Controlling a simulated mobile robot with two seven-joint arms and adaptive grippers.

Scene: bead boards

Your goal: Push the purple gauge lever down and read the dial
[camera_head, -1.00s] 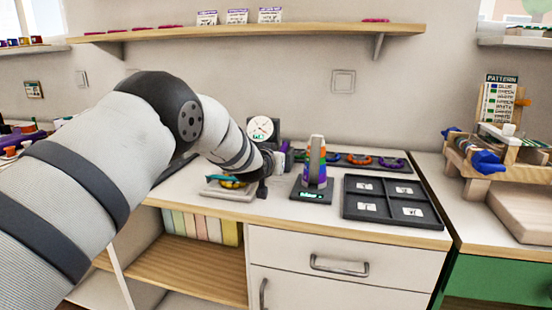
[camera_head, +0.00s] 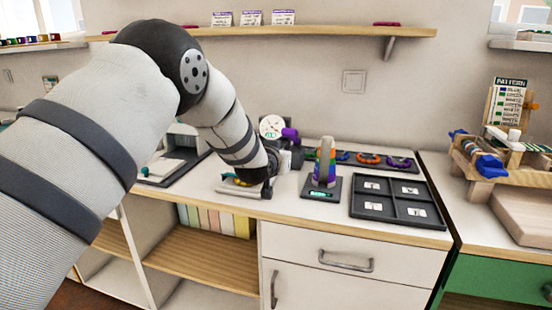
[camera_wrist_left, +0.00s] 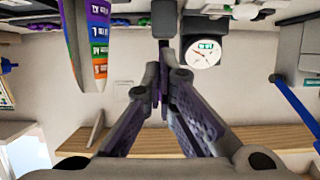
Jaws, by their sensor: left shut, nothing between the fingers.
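The gauge has a round white dial (camera_head: 271,126) at the back of the counter. Its face also shows in the left wrist view (camera_wrist_left: 203,55), with a thin needle too small to read surely. A purple piece (camera_head: 290,134), apparently the lever, sticks up just right of the dial. My left gripper (camera_head: 304,155) is in front of and slightly right of the gauge, below the purple piece. In the left wrist view its fingers (camera_wrist_left: 163,82) are together and empty. I cannot tell whether they touch the lever. My right gripper is out of view.
A striped cone on a dark base (camera_head: 325,165) stands close right of my left gripper. A black divided tray (camera_head: 352,207) lies further right, and a dark strip with coloured rings (camera_head: 369,159) lies behind. A small light tray (camera_head: 240,192) sits under my left arm.

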